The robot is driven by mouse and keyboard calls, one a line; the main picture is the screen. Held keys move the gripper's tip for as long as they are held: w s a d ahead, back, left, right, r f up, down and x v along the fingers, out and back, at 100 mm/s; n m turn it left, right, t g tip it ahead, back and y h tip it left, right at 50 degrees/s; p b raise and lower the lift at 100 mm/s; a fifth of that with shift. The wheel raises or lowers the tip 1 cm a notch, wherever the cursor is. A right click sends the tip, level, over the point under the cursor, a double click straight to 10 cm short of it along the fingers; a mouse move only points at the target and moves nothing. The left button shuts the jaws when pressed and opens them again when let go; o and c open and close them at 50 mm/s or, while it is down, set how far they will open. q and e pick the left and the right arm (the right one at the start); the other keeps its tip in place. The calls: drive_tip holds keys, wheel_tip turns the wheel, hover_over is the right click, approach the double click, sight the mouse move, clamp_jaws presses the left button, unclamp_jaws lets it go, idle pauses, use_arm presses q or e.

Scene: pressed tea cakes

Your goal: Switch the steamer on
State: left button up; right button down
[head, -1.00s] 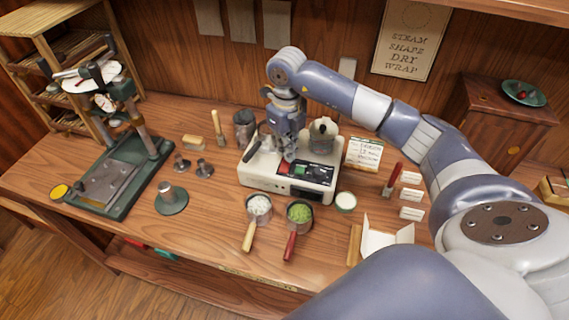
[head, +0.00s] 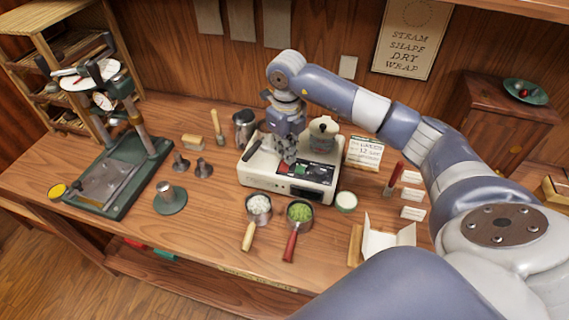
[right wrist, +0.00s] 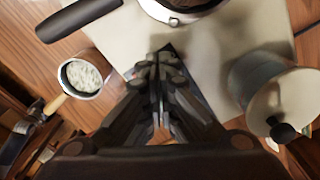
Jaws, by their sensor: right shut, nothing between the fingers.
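The steamer (head: 256,178) is a cream box on the bench with a dark front panel (head: 310,171) carrying a red control (head: 283,168) and a green one. My right gripper (head: 289,161) is shut and empty, pointing down just behind the red control. It hides part of the steamer's top. In the right wrist view the closed fingertips (right wrist: 159,62) are over the dark panel, with the cream top around them. I cannot tell whether they touch it. The switch's position is too small to read. My left gripper is not in view.
Two handled cups, with white (head: 258,204) and green (head: 299,211) contents, stand in front. A green press (head: 118,172) is at left.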

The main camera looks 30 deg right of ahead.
drive_tip(key=shift+s+f+b, duration=0.1)
drive_tip(key=shift+f+b, duration=0.3)
drive_tip(key=shift+f, duration=0.15)
drive_tip(key=shift+r+p, duration=0.65)
drive_tip(key=shift+r, duration=0.15)
drive_tip(key=shift+r+p, duration=1.65)
drive_tip(key=shift+r, duration=1.15)
drive_tip(key=shift+f, duration=0.15)
